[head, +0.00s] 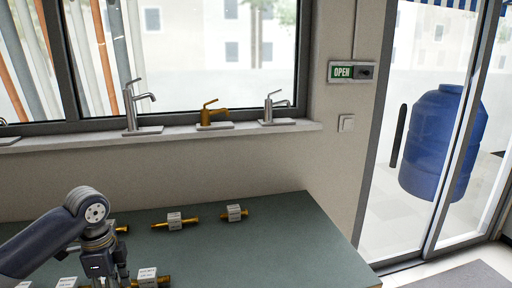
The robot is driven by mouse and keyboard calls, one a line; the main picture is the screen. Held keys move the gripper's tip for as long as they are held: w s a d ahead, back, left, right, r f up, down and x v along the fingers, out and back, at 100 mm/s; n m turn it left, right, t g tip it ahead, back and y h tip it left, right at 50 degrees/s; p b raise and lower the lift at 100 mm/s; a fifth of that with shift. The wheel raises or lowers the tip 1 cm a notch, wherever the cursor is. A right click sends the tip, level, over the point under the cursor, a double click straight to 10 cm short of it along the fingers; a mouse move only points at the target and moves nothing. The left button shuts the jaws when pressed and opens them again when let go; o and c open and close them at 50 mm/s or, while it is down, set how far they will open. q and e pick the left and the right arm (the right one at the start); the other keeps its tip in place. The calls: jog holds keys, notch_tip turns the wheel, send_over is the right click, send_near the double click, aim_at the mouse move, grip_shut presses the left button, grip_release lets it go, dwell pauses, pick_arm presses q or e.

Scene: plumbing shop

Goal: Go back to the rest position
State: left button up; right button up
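My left gripper (108,272) hangs down over the left front of the green table (275,254), at the lower edge of the head view. Its fingers are partly cut off, so I cannot tell whether they are open or shut. A brass fitting with a white label (148,278) shows just right of it; I cannot tell whether they touch. My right gripper is not in view.
Labelled brass fittings lie farther back on the table, one in the middle (175,221) and one toward the right (234,213). Taps stand on the windowsill (180,131) behind. The table's right part is clear. A glass door with a blue tank (440,140) beyond is at right.

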pick_arm(q)
jog(key=s+d+f+n+t+h, duration=0.3)
jog(key=s+d+f+n, duration=0.2)
jog(key=s+d+f, duration=1.15)
jog(key=s+a+f+n+y, duration=0.25)
jog(key=s+a+n, duration=0.25)
jog(key=s+n, duration=0.45)
notch_tip(320, 180, down, 24)
jog(key=s+m, duration=0.1)
jog(key=s+a+f+g, duration=0.2)
jog(key=s+f, duration=1.5)
jog(key=shift+s+a+f, duration=0.25)
jog(key=shift+a, duration=0.05)
